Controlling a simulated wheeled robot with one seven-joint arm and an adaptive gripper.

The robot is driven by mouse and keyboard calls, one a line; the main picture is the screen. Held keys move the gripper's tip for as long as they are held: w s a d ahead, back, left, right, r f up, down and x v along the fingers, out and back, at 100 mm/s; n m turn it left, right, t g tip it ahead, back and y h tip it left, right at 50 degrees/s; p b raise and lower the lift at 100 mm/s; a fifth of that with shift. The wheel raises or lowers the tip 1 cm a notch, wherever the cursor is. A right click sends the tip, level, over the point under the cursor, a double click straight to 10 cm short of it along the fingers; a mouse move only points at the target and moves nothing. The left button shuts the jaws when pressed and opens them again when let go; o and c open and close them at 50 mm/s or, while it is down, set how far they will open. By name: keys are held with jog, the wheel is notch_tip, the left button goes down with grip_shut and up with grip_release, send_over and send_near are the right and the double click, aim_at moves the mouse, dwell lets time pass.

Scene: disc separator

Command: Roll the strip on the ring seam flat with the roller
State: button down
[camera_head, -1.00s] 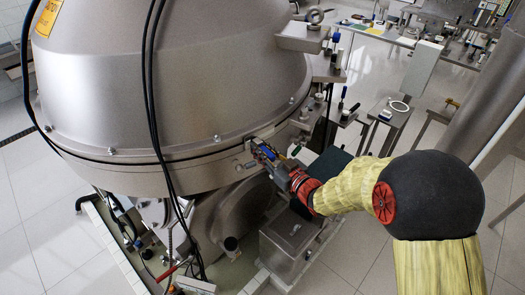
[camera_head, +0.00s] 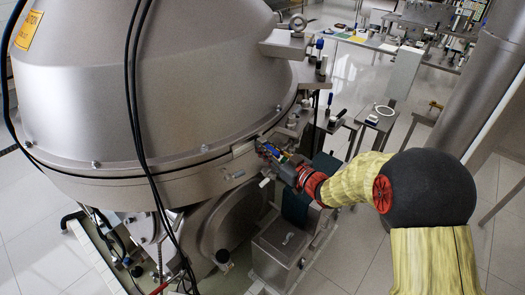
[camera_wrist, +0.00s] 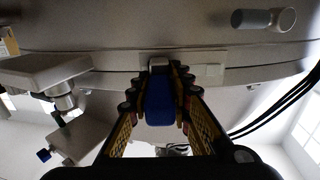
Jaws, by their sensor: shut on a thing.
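My gripper (camera_head: 268,151) is at the ring seam of the big steel separator (camera_head: 180,90), on its right side. It is shut on the roller, whose blue body (camera_wrist: 159,100) stands between the two fingers in the wrist view. The roller's far end is at the seam; whether it presses on the surface I cannot tell. A pale strip (camera_wrist: 208,70) lies along the seam just right of the fingertips in the wrist view. In the head view the strip (camera_head: 243,149) shows just left of my gripper. Part of the strip may be hidden behind the roller and fingers.
A bracket (camera_wrist: 45,72) juts out left of my gripper in the wrist view. A fitting (camera_wrist: 263,19) sticks out at upper right. Black cables (camera_head: 142,130) hang down the separator's front. A small table with a white ring (camera_head: 384,110) stands at right.

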jog(key=shift+s+a+b, duration=0.95)
jog(key=shift+s+a, duration=1.4)
jog(key=shift+a, duration=0.25)
jog(key=shift+r, duration=0.1)
send_near(240, 149)
jog(key=shift+v, duration=0.9)
